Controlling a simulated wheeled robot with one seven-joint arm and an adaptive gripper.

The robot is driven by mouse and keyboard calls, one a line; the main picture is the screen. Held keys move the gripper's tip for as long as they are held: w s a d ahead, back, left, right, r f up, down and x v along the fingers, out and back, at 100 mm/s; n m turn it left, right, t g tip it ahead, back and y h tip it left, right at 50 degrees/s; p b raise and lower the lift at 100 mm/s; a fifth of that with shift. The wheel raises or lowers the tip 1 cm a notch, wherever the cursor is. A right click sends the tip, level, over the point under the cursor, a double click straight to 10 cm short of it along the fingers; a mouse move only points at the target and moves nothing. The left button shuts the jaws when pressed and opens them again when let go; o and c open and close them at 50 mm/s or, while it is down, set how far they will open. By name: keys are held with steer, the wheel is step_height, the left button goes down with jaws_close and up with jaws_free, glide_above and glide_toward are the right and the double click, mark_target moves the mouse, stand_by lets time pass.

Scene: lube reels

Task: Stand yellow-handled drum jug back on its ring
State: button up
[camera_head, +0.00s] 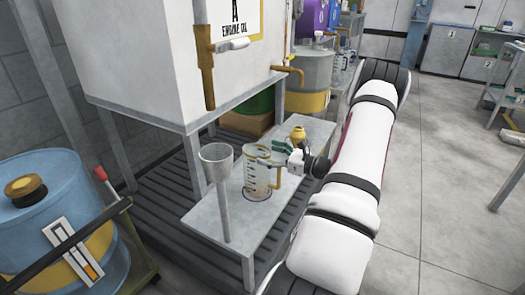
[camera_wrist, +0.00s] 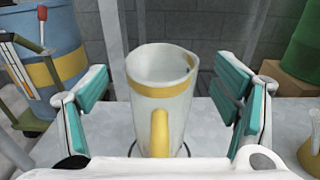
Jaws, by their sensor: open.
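The clear drum jug (camera_head: 257,174) stands upright on the grey bench shelf, with dark graduation marks and a yellow band. Its base appears to be within the dark ring (camera_head: 247,196) drawn on the shelf. In the wrist view the jug (camera_wrist: 158,85) is centred with its yellow handle (camera_wrist: 160,133) facing me. My gripper (camera_head: 280,160) is at the jug's right side. In the wrist view my gripper (camera_wrist: 162,98) is open, its teal finger pads on both sides of the jug with gaps. The handle's lower end is hidden by my gripper body.
A grey funnel (camera_head: 216,155) on a stem stands left of the jug. A yellow vessel (camera_head: 298,134) stands behind my gripper. The engine oil tank (camera_head: 150,60) is above and behind the shelf (camera_head: 212,215). A blue drum (camera_head: 40,215) is at left.

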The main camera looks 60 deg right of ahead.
steer(key=s+p, duration=0.1)
steer(key=s, duration=0.7)
steer(key=shift+s+d+p, duration=0.3)
steer(key=shift+s+p, duration=0.1)
steer(key=shift+r, duration=0.1)
